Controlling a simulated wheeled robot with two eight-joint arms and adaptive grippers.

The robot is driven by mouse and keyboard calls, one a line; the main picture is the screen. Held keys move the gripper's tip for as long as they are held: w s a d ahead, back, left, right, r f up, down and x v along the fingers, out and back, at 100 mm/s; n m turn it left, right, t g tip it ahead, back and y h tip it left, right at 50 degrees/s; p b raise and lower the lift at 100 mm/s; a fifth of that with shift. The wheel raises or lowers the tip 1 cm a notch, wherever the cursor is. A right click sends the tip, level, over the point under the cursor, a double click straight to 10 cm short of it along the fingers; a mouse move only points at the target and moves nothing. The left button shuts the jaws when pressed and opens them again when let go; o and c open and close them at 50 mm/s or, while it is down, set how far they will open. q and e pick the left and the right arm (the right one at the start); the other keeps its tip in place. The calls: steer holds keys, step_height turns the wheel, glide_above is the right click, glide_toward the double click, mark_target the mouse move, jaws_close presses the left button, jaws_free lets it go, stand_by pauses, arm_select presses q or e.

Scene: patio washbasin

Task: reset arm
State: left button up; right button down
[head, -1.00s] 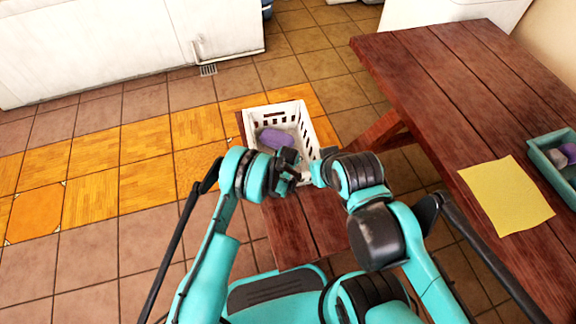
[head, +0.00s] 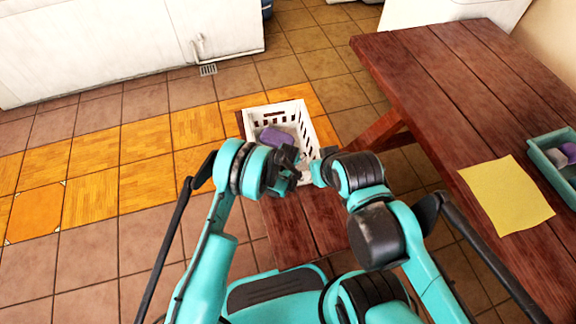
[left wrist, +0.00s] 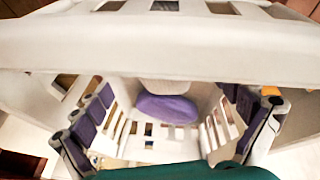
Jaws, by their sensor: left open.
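My left gripper (head: 290,163) is at the near side of a white slatted basket (head: 298,108), partly over it. In the left wrist view, its two fingers with purple pads stand wide apart, open and with nothing held between them (left wrist: 170,135). The basket's rim (left wrist: 170,45) crosses that view close to the camera. A purple item (head: 274,136) lies inside the basket and also shows in the left wrist view (left wrist: 166,108). My right arm's wrist is close to the left gripper, over the basket's near right corner. Its fingers cannot be made out clearly.
The basket stands on a low wooden bench (head: 300,230). A wooden table (head: 450,100) on the right bears a yellow cloth (head: 506,195) and a teal tray (head: 545,160) with items in it. Tiled floor (head: 110,240) on the left is clear.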

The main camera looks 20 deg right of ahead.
arm_select(q)
steer(key=v, duration=0.8)
steer(key=shift+a, duration=0.1)
steer(key=s+a+r, duration=0.1)
steer(key=a+r, duration=0.8)
steer(key=r, duration=0.3)
steer(key=s+a+r, duration=0.1)
steer(key=a+r, duration=0.7)
steer(key=r, duration=0.3)
steer(key=s+a+r+m+t, duration=0.1)
steer(key=s+a+r, duration=0.3)
steer(key=s+a, duration=0.4)
steer(key=s+a+r+m+t+y, duration=0.1)
steer(key=s+a+r, duration=0.2)
steer(key=s+a, duration=0.6)
steer(key=s, duration=0.2)
steer(key=shift+s+r, duration=0.35)
steer(key=shift+r, duration=0.05)
